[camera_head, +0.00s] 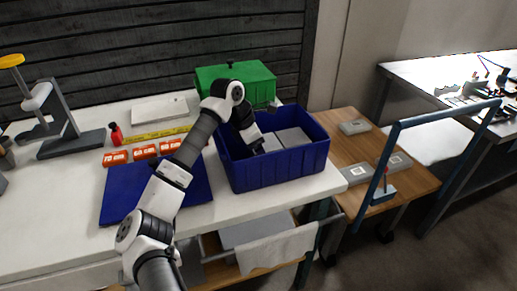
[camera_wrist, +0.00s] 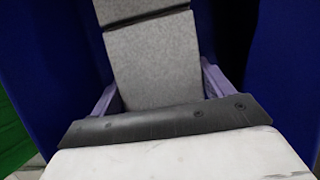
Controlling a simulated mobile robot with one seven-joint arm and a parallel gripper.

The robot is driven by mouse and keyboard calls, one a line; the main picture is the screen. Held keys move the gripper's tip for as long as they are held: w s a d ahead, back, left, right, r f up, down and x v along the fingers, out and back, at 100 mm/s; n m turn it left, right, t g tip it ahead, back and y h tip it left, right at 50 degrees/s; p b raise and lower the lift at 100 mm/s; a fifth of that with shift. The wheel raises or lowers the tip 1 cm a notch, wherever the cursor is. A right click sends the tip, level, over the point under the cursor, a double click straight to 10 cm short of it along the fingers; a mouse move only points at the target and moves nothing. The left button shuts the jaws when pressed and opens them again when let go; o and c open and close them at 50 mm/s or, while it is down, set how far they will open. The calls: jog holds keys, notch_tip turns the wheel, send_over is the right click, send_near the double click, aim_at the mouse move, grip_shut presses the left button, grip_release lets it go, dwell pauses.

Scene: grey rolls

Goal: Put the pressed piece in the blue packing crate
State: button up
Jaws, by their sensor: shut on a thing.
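The blue packing crate (camera_head: 280,172) stands on the right end of the white table, open at the top. My gripper (camera_head: 257,147) reaches down inside its left part. In the wrist view my gripper (camera_wrist: 158,88) has one finger on each side of a grey block (camera_wrist: 157,62) and is shut on it, with blue crate walls around. Another grey piece (camera_wrist: 125,10) lies just beyond the held block, at or very near its edge. In the head view a grey piece (camera_head: 293,137) lies in the crate's right part. My gripper's fingertips are hidden there.
A green box (camera_head: 235,78) stands behind the crate. A dark blue mat (camera_head: 128,197), orange labelled blocks (camera_head: 116,156), a red bottle (camera_head: 116,134) and a grey press (camera_head: 62,125) are to the left. A wooden cart (camera_head: 345,150) with grey pieces adjoins the right side.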

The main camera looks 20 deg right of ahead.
jog(key=shift+f, duration=0.5)
jog(key=shift+f, duration=0.2)
jog(key=o, duration=1)
jog(key=shift+r, duration=0.1)
